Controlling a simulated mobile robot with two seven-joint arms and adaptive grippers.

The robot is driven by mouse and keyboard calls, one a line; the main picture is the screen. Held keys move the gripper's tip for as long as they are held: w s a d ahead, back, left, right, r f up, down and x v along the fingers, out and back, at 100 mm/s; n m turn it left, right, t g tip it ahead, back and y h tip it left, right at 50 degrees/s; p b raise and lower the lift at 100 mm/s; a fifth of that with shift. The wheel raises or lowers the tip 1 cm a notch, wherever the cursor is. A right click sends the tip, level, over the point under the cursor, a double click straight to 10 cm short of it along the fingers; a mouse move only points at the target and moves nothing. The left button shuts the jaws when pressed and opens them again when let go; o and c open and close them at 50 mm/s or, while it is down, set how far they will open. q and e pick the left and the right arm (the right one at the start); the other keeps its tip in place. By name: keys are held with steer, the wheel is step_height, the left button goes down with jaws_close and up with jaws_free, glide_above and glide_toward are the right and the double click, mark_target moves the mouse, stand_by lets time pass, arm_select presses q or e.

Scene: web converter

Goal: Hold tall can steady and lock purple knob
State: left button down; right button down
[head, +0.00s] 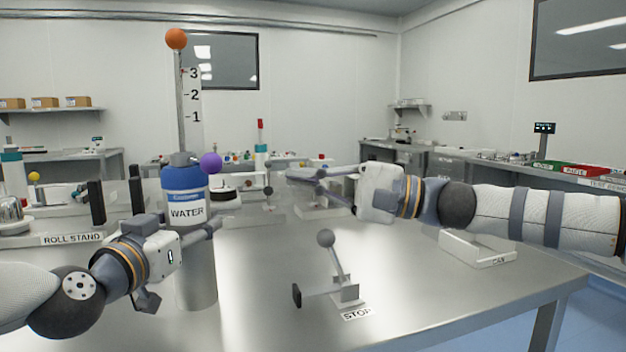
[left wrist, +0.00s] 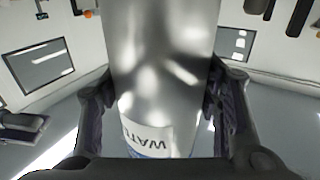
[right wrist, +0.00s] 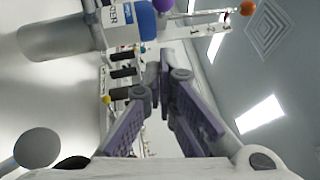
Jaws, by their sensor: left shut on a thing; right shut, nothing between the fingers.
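The tall can is a silver cylinder (head: 197,275) with a blue top and a WATER label, upright on the metal table at left. My left gripper (head: 208,232) is shut around its body; the left wrist view shows the can (left wrist: 165,70) between the fingers. The purple knob (head: 210,163) sits at the upper right side of the can's blue top. It also shows in the right wrist view (right wrist: 163,5). My right gripper (head: 290,175) is shut and empty, to the right of the knob and apart from it; its fingertips also show in the right wrist view (right wrist: 160,75).
A scale post (head: 181,100) with an orange ball (head: 176,39) rises above the can. A lever with a grey ball (head: 326,238) stands on the table by the STOP label (head: 357,314). A white CAN tray (head: 478,248) lies at right.

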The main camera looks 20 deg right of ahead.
mark_target(203, 162)
steer(key=w+a, duration=0.1)
steer(key=a, duration=0.7)
steer(key=shift+w+r, duration=0.2)
steer(key=shift+r, duration=0.25)
steer(key=shift+a, duration=0.1)
